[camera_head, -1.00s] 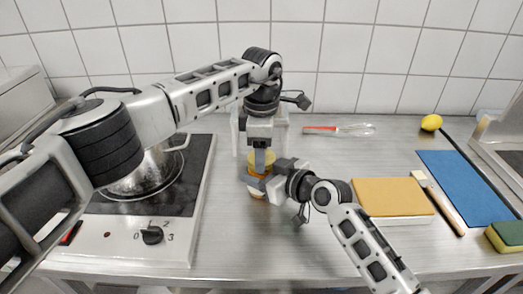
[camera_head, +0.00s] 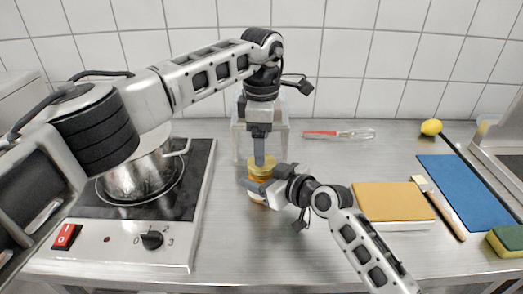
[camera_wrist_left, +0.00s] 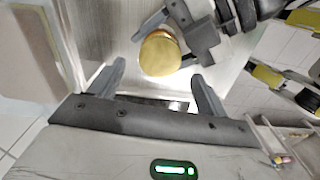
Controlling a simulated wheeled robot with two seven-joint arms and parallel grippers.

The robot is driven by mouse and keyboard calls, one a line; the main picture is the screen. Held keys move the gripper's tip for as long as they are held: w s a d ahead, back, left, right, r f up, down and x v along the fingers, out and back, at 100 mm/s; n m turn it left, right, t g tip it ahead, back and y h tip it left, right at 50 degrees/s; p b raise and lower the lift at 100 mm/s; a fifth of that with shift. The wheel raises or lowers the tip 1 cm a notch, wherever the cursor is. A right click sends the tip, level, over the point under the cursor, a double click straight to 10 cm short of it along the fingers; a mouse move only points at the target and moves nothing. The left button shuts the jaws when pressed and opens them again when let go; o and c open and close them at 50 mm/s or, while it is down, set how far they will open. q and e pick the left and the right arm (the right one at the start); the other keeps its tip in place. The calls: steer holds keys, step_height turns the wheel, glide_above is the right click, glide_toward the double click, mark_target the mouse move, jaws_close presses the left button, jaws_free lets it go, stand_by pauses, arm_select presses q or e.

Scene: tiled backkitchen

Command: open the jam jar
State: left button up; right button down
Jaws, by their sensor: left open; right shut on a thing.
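The jam jar stands on the steel counter with its yellow-gold lid (camera_head: 262,164) on top. The lid shows as a round gold disc in the left wrist view (camera_wrist_left: 160,53). My right gripper (camera_head: 256,188) comes in from the right and is shut on the jar's body below the lid, hiding part of the jar. It also shows beside the lid in the left wrist view (camera_wrist_left: 190,35). My left gripper (camera_head: 260,152) points down from above the lid. Its two fingers (camera_wrist_left: 160,85) are spread in the wrist view, with the lid beyond them and not clamped.
A clear container (camera_head: 238,140) stands behind the jar. A steel pot (camera_head: 140,178) sits on the hob at left.

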mark_target(262, 180)
arm_select(q)
step_height(262, 180, up, 2)
steer(key=m, duration=0.8)
steer(key=r+m, duration=0.1)
steer(key=shift+m, duration=0.4)
steer(key=m, duration=0.2)
steer(key=shift+r+m, duration=0.2)
steer(key=shift+m, duration=0.1)
steer(key=shift+f, duration=3.9)
steer(key=c, duration=1)
steer(key=n, duration=0.2)
steer(key=shift+n, duration=0.4)
steer(key=n, duration=0.4)
steer(key=shift+n, duration=0.4)
steer(key=n, duration=0.6)
